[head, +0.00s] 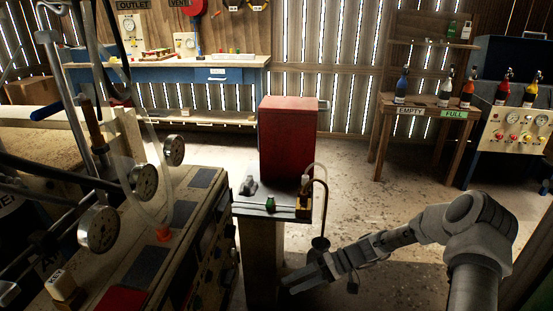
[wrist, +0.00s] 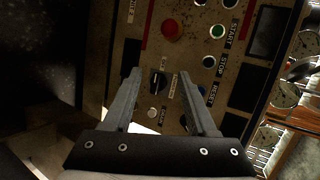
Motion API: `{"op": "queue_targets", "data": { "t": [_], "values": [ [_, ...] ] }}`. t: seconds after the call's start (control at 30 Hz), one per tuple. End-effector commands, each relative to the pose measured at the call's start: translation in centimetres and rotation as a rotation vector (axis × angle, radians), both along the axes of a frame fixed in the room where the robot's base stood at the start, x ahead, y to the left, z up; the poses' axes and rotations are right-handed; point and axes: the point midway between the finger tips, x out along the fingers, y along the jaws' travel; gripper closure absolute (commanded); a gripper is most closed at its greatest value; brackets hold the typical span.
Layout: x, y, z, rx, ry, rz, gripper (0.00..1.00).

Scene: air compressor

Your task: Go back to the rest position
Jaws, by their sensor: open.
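My arm reaches in from the lower right of the head view, with my gripper (head: 294,283) low beside the front of the narrow stand (head: 262,250). In the wrist view my gripper (wrist: 157,85) is open, with its two fingers apart and nothing held between them. The knob appears between the fingertips. I cannot tell whether a finger touches the panel.
A console with gauges (head: 145,181) fills the left. A wooden bench with bottles (head: 425,103) and a valve panel (head: 515,130) are at the right. A blue workbench (head: 215,75) is at the back. The middle floor is clear.

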Motion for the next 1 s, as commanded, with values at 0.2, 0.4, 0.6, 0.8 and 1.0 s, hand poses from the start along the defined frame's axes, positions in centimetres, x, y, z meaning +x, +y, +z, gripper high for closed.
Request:
{"op": "queue_targets", "data": {
  "t": [0.2, 0.4, 0.6, 0.8, 1.0],
  "values": [
    [-1.1, -0.8, 3.7, -0.174, -0.015, 0.073, 0.43],
    [-2.2, -1.8, 7.0, -0.328, -0.032, 0.108, 0.43],
    [-3.5, -2.6, 10.5, -0.476, -0.060, 0.124, 0.43],
    [-5.0, -3.5, 14.1, -0.616, -0.096, 0.114, 0.43],
    [-6.7, -4.4, 17.7, -0.744, -0.141, 0.086, 0.43]
  ]
}}
